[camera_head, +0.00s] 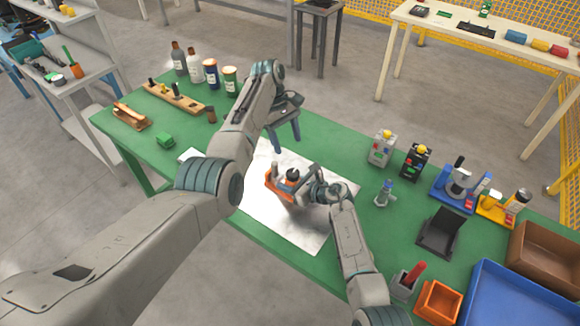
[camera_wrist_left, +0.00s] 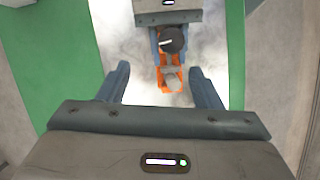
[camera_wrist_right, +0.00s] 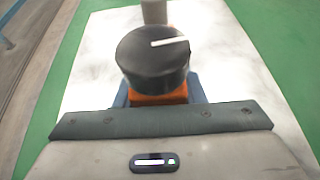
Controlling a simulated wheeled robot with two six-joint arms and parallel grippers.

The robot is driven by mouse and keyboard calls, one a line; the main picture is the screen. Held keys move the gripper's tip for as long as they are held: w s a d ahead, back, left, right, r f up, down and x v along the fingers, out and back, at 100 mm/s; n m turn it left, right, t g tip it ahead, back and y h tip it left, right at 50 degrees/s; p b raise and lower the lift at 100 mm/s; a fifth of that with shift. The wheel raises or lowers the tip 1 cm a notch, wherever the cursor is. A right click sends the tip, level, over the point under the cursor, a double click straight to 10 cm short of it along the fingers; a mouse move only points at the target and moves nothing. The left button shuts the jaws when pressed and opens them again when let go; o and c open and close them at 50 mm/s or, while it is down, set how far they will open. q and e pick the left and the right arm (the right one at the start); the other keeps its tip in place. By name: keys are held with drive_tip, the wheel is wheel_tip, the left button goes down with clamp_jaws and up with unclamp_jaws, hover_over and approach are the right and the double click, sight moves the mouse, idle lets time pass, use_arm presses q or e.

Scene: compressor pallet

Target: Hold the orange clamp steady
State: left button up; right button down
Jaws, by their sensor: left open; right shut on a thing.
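The orange clamp (camera_head: 274,185) sits on the pale sheet (camera_head: 300,238) on the green table and carries a round black knob (camera_wrist_right: 152,62) with a white mark. My right gripper (camera_head: 297,183) is shut on the clamp; its blue fingers show on either side of the orange body (camera_wrist_right: 158,99) in the right wrist view, partly hidden by the knob. My left gripper (camera_head: 287,146) is open and empty, above the sheet and apart from the clamp. In the left wrist view the clamp (camera_wrist_left: 170,82) shows beyond the left fingers, with a grey part at its near end.
Several bottles (camera_head: 196,66) and a wooden rack (camera_head: 174,97) stand at the back left. A green block (camera_head: 165,140) lies in front of them. Small devices (camera_head: 415,160), a blue tray (camera_head: 505,297) and an orange bin (camera_head: 437,302) crowd the right side.

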sight(292, 172)
use_arm(q)
drive_tip(key=s+a+r+n+t+h, duration=0.2)
drive_tip(key=s+a+r+n, duration=0.1)
drive_tip(key=n, duration=0.3)
drive_tip(key=shift+n+y, duration=0.3)
drive_tip(key=x, duration=1.2)
drive_tip(key=shift+s+a, duration=0.1)
drive_tip(key=shift+a, duration=0.05)
drive_tip(key=c, duration=1)
drive_tip(key=shift+m+g, duration=0.6)
drive_tip(key=shift+m, duration=1)
drive_tip(key=o, duration=1)
